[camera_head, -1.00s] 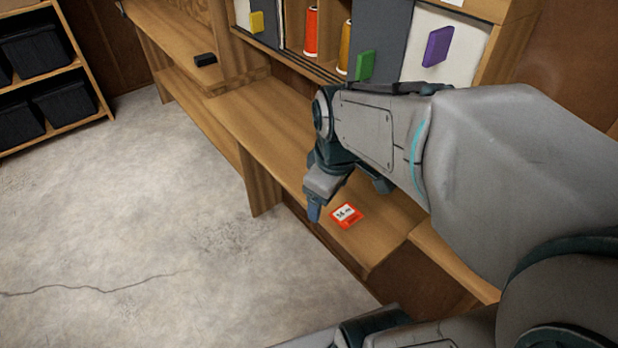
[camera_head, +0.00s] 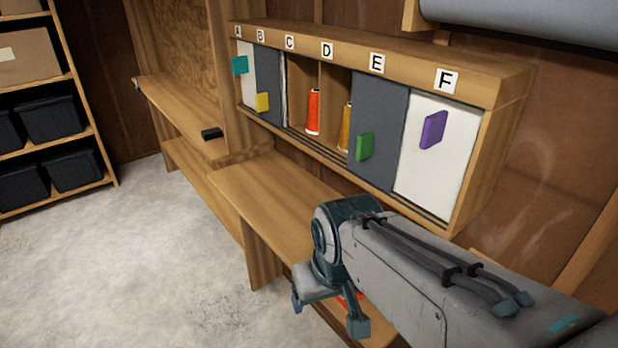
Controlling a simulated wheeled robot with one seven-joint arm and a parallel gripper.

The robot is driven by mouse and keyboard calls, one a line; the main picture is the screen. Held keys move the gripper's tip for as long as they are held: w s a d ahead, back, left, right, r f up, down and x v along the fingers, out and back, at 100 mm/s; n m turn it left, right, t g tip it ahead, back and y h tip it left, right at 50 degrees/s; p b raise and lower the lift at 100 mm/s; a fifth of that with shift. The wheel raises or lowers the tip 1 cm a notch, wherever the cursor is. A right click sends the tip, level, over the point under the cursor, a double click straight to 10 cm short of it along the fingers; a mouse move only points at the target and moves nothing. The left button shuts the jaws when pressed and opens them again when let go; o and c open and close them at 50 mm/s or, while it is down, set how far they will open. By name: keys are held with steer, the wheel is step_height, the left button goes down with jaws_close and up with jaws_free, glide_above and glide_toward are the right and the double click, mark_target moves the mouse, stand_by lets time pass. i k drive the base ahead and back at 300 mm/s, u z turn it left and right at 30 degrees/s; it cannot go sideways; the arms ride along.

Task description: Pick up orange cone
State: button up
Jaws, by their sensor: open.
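An orange-red thread cone (camera_head: 314,112) stands upright in the open middle of the wall cabinet (camera_head: 485,85), near the letters C and D. A second, golden-brown cone (camera_head: 346,122) stands to its right, partly hidden by a dark grey sliding panel. My gripper (camera_head: 328,312) is low in the view, over the lower bench, with its fingers apart and nothing seen between them. It is well below and in front of the cabinet, touching neither cone.
The cabinet has white and grey sliding panels with teal, yellow, green (camera_head: 364,146) and purple (camera_head: 433,129) handles. A red card (camera_head: 352,299) lies on the bench (camera_head: 262,193), mostly hidden by my gripper. A small black object (camera_head: 212,134) sits further left. Open concrete floor lies left.

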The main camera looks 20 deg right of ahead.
mark_target(312, 127)
steer(key=u, duration=1.05)
steer(key=i, duration=2.4)
steer(key=z, duration=4.45)
